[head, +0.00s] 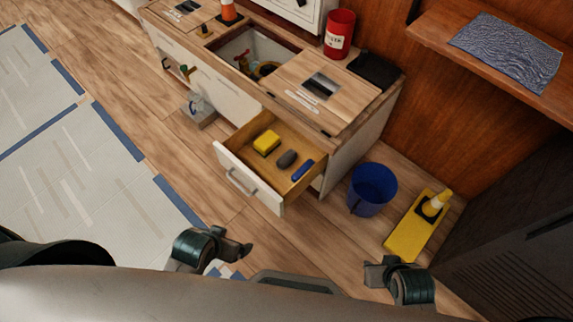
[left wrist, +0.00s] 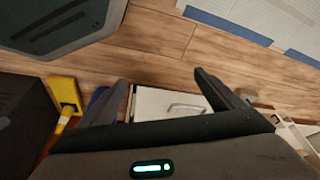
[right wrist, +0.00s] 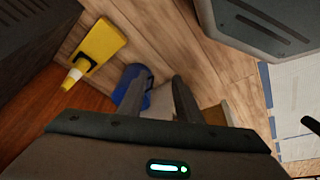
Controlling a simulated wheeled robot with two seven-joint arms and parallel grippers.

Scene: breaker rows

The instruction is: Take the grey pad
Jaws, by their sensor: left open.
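The grey pad (head: 288,159) is a small dark oval lying in the open drawer (head: 249,179), between a yellow block (head: 266,143) and a blue item (head: 302,170). My left gripper (head: 246,249) is open and empty, below the drawer front in the head view and apart from it. The left wrist view shows the white drawer front (left wrist: 160,103) between its fingers (left wrist: 160,92), but not the pad. My right gripper (head: 370,272) is empty, with a narrow gap between its fingers (right wrist: 160,95). It is right of the drawer, below the blue bucket (head: 372,188) in the head view.
The drawer sticks out from a cabinet with a wooden top (head: 312,88). A yellow board with a cone (head: 415,228) lies on the floor right of the bucket. A dark cabinet (head: 520,190) stands at the far right.

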